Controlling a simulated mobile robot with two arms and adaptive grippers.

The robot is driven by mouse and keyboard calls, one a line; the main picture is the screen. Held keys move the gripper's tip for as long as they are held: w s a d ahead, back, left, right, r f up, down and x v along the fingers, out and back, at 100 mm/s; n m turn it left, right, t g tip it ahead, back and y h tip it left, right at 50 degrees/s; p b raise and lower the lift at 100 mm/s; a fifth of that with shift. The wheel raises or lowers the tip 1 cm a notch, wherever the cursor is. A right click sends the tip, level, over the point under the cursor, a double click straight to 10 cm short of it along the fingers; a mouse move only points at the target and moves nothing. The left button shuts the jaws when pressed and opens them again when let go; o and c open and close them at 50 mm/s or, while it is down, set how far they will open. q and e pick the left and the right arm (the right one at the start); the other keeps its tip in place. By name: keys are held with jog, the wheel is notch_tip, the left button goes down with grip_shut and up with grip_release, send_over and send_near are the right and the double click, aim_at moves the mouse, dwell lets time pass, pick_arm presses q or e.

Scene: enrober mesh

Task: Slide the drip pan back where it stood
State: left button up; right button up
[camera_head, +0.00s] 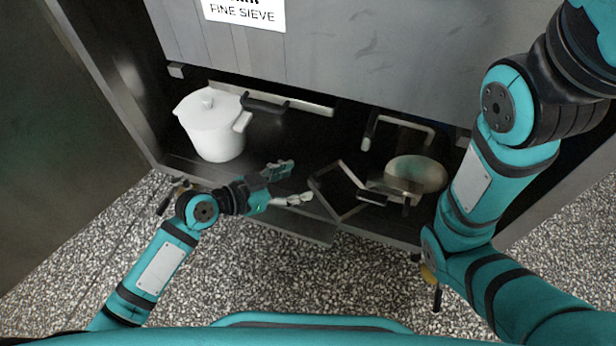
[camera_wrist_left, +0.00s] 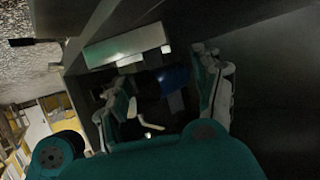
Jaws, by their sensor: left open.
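A flat grey metal tray, which looks like the drip pan (camera_head: 300,229), sticks out from the bottom of the open cabinet over the floor in the head view. My left gripper (camera_head: 296,182) is open and empty, above the tray's inner part and left of a square dark frame (camera_head: 337,190). I cannot tell whether a finger touches the frame. In the left wrist view the two fingers of my left gripper (camera_wrist_left: 168,78) stand apart, with a pale metal bar (camera_wrist_left: 125,47) beyond them. My right arm shows at the right, but its gripper is out of view.
A white lidded pot (camera_head: 212,127) stands in the cabinet at the left. A round metal bowl-like item (camera_head: 415,172) lies right of the frame, with handles around it. The panel labelled FINE SIEVE (camera_head: 330,50) hangs low above. Speckled floor (camera_head: 330,280) is clear in front.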

pick_arm(q)
jog(key=v, duration=0.6)
jog(key=shift+s+a, duration=0.15)
dwell(0.3)
